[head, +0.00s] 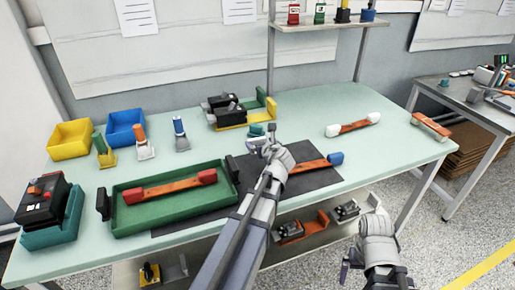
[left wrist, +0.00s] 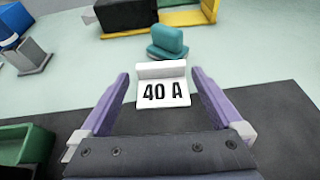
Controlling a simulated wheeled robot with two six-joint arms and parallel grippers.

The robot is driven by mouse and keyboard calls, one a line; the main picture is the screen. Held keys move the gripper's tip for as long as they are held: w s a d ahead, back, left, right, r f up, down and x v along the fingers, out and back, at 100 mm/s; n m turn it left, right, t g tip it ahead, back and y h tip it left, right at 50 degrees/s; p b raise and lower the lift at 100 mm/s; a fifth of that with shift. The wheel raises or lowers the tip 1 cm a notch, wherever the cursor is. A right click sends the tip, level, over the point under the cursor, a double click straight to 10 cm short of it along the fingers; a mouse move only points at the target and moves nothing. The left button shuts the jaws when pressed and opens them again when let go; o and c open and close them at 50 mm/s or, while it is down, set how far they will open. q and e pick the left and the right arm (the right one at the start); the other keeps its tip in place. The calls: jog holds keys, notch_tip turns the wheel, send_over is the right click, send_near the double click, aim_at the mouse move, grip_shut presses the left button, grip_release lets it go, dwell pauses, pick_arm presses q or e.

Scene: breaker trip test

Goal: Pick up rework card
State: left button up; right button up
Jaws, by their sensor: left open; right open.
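A white plate marked "40 A" (left wrist: 163,92) lies between the open fingers of my left gripper (left wrist: 160,76) in the left wrist view, apart from both. A teal block (left wrist: 168,42) stands just behind it; it also shows in the head view (head: 256,130). My left gripper (head: 264,136) is open over the middle of the table and partly covers the plate there. I see no label reading "rework", so I cannot tell whether this plate is the rework card. My right gripper (head: 348,262) is open and empty, low in front of the table.
A green tray (head: 160,222) with a red-ended orange bar (head: 170,187) is at the left. A dark mat (head: 215,222) lies under my left arm. The right table top is mostly clear.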

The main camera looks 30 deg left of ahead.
aim_at(257, 140)
pick_arm(q)
jog(key=shift+f+b+x, duration=0.2)
jog(key=shift+b+x, duration=0.95)
jog(key=shift+x, duration=1.45)
jog(key=shift+d+r, duration=0.1)
jog(key=shift+c, duration=0.4)
jog(key=c, duration=0.9)
